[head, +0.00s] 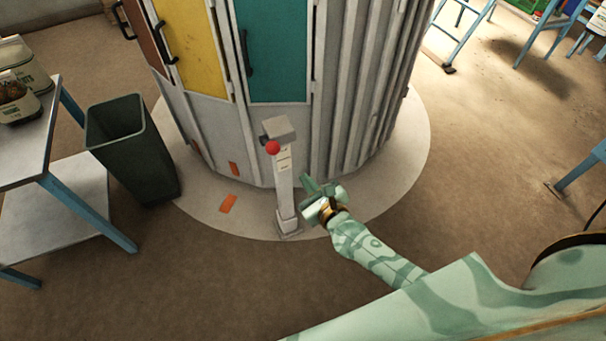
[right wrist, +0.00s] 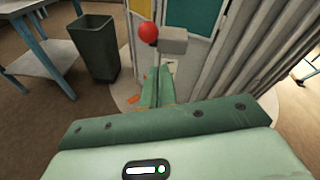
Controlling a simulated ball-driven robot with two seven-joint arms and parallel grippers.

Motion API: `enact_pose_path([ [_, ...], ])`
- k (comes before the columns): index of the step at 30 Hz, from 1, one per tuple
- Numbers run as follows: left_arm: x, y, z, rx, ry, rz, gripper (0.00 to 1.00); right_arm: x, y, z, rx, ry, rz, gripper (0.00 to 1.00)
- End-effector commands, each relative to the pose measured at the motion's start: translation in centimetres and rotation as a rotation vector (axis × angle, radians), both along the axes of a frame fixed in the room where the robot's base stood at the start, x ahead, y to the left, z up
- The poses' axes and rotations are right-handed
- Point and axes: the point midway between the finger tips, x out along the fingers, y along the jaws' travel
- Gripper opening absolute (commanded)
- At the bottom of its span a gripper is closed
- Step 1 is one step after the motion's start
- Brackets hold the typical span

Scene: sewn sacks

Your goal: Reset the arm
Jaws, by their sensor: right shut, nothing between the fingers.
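My right arm reaches in from the lower right of the head view. Its gripper (head: 312,186) is shut and empty, in front of a pale post with a grey box and a red ball knob (head: 272,147) on top. In the head view the gripper shows just right of the post and below the knob. In the right wrist view the closed green fingers (right wrist: 157,88) point toward the post, and the red knob (right wrist: 148,32) shows above them. I cannot tell whether the fingers touch the post; they look apart from it. My left gripper is not in view.
A ribbed round cabinet with a yellow door (head: 190,45) and a teal door (head: 270,50) stands behind the post on a pale round base. A dark bin (head: 130,150) and a metal table (head: 30,140) stand at left. The brown floor at right is mostly clear.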

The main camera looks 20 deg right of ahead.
Motion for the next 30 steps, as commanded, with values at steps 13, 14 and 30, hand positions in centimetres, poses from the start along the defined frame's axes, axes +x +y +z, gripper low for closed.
enact_pose_path([
  [13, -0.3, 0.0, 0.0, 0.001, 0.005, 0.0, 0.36, -0.3, 0.0, 0.0, 0.0, 0.002, 0.0, 0.0],
  [14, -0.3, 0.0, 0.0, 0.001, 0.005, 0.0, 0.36, -0.3, 0.0, 0.0, 0.0, 0.002, 0.0, 0.0],
  [30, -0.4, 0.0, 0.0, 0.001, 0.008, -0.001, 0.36, -8.6, -1.0, -14.7, -1.549, 0.034, 0.743, 0.0],
])
